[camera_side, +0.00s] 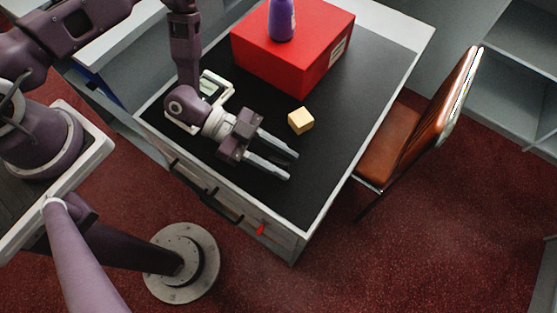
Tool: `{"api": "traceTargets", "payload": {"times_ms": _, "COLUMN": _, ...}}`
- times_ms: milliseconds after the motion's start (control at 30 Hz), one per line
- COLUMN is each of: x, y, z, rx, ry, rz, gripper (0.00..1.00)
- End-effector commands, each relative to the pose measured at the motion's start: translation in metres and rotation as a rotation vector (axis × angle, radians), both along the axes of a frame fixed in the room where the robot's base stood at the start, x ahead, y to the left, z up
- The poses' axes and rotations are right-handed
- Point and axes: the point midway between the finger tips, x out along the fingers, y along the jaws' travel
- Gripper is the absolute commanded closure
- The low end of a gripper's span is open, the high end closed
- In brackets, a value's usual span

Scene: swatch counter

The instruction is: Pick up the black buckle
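I cannot make out a black buckle; the counter top (330,120) is itself black. My gripper (292,166) is low over the front part of the counter, its fingers pointing right. The two fingers are apart, and only black surface shows between them. A cream, frame-shaped piece (229,93) lies behind my wrist, partly hidden by my arm. A small yellow block (301,121) sits just beyond the fingers, apart from them.
A big red box (270,58) stands at the back of the counter with a purple bottle (281,22) on top. A brown chair (400,135) is at the right edge. The counter's right front part is clear.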

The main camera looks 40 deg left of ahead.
Motion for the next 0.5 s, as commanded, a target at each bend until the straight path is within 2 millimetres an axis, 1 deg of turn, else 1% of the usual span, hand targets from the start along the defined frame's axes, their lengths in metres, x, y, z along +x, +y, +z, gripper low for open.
{"api": "traceTargets", "payload": {"times_ms": 100, "x": 0.0001, "y": 0.0002, "z": 0.0002, "rx": 0.0, "ry": 0.0, "rz": 0.0, "gripper": 0.65}}
{"api": "traceTargets", "payload": {"times_ms": 167, "x": 0.0001, "y": 0.0002, "z": 0.0003, "rx": 0.0, "ry": 0.0, "rz": 0.0, "gripper": 0.76}}
{"api": "traceTargets", "payload": {"times_ms": 200, "x": 0.0001, "y": 0.0002, "z": 0.0003, "rx": 0.0, "ry": 0.0, "rz": 0.0, "gripper": 0.84}}
{"api": "traceTargets", "payload": {"times_ms": 267, "x": 0.0, "y": 0.0003, "z": 0.0003, "rx": 0.0, "ry": 0.0, "rz": 0.0, "gripper": 0.96}}
{"api": "traceTargets", "payload": {"times_ms": 300, "x": 0.0, "y": 0.0003, "z": 0.0003, "rx": 0.0, "ry": 0.0, "rz": 0.0, "gripper": 1.0}}
{"api": "traceTargets", "payload": {"times_ms": 500, "x": 0.0, "y": 0.0003, "z": 0.0004, "rx": 0.0, "ry": 0.0, "rz": 0.0, "gripper": 1.0}}
